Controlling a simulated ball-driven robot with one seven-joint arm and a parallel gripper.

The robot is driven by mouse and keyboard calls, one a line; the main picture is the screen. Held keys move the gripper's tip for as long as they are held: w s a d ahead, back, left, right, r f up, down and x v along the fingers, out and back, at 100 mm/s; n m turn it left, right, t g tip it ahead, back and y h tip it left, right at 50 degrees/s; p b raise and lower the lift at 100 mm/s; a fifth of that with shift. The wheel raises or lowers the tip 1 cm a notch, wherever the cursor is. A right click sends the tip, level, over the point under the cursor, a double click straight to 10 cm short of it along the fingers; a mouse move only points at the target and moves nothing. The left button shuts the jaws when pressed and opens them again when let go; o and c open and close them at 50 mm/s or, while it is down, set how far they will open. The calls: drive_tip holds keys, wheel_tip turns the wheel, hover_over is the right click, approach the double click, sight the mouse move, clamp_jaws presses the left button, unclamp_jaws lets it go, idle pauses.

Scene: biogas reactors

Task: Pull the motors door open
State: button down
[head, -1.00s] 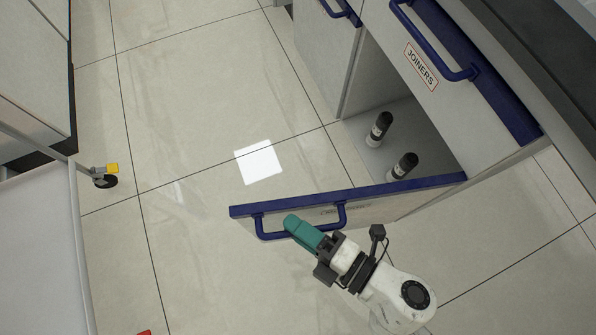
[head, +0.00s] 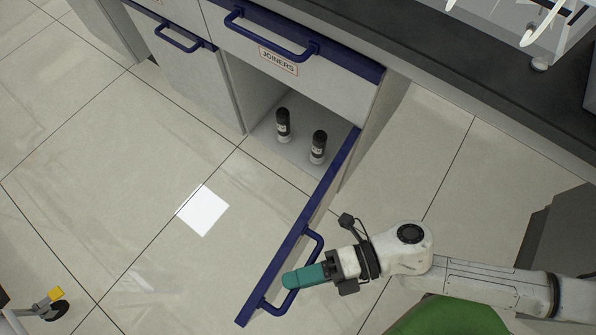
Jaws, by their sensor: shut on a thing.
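The cabinet door (head: 318,202) under the JOINERS drawer stands wide open, swung out from the cabinet front. It has a blue top edge and a blue bar handle (head: 317,243) on its outer face. A label seen on this door earlier is not readable now. My gripper (head: 290,280), with teal fingers, is shut on the handle near its outer end. The fingers hide the part of the bar between them.
The JOINERS drawer (head: 300,52) above is closed, under a dark worktop (head: 440,75). Another closed door (head: 190,75) is to the left. A caster with a yellow tab (head: 55,295) is at the lower left. The tiled floor left of the door is free.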

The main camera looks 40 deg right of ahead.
drive_tip(key=c, duration=1.1)
unclamp_jaws()
drive_tip(key=shift+c, duration=0.2)
drive_tip(key=p+v, duration=0.1)
drive_tip(key=v, duration=0.9)
drive_tip(key=shift+s+d, duration=0.2)
drive_tip(key=shift+d, duration=0.15)
drive_tip(key=shift+r, duration=0.1)
